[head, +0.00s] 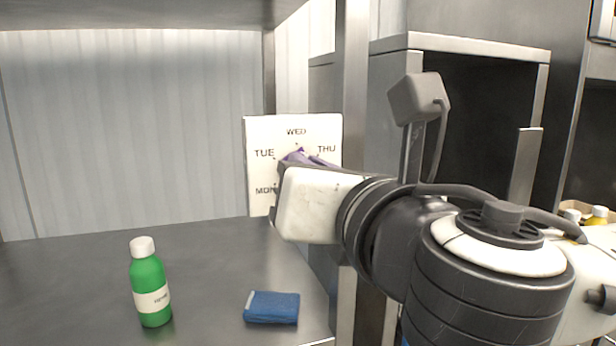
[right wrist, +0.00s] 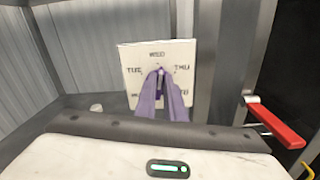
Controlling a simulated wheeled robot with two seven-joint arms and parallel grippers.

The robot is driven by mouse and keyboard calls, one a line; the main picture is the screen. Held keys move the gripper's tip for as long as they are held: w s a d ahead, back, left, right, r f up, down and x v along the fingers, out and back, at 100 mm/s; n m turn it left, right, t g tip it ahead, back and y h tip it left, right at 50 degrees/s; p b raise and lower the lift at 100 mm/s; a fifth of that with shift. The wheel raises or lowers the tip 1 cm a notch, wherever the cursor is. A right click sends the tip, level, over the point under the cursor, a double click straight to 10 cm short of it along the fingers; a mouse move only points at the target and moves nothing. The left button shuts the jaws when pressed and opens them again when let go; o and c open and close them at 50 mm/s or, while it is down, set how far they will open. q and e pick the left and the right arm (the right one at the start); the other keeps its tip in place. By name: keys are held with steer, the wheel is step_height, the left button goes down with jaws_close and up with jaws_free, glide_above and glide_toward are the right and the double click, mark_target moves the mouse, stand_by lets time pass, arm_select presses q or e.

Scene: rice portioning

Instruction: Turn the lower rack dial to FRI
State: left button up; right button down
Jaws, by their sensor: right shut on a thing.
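The dial plate (head: 258,135) is a white panel with MON, TUE, WED and THU readable around it in the head view. It also shows in the right wrist view (right wrist: 134,60), where the lettering is blurred. My right gripper (right wrist: 163,84) has its purple fingers at the middle of the plate, shut on the dial knob. The fingers cover most of the knob, so its pointer direction cannot be told. In the head view, the arm and gripper body hide the plate's lower right part, and FRI is not readable. My left gripper is not in view.
A green bottle (head: 149,285) with a white cap stands on the dark shelf (head: 60,285). A folded blue cloth (head: 272,307) lies to its right. A metal post (head: 352,70) rises right of the plate. A red bar (right wrist: 277,122) shows in the right wrist view.

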arm_select(q)
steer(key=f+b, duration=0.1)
steer(key=b, duration=0.1)
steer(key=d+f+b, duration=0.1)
steer(key=b, duration=0.1)
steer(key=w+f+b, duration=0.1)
steer(key=b, duration=0.1)
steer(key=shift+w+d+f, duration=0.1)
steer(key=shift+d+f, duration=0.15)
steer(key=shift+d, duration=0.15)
arm_select(e)
steer(key=m, duration=0.7)
steer(key=f+m, duration=0.1)
steer(key=m, duration=1.3)
steer(key=shift+w+d+f, duration=0.1)
steer(key=shift+d+f, duration=0.3)
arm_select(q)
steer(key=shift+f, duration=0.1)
arm_select(e)
steer(key=shift+m, duration=0.4)
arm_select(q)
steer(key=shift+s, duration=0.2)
arm_select(e)
steer(key=c, duration=1.8)
jaws_free()
steer(key=shift+c, duration=0.2)
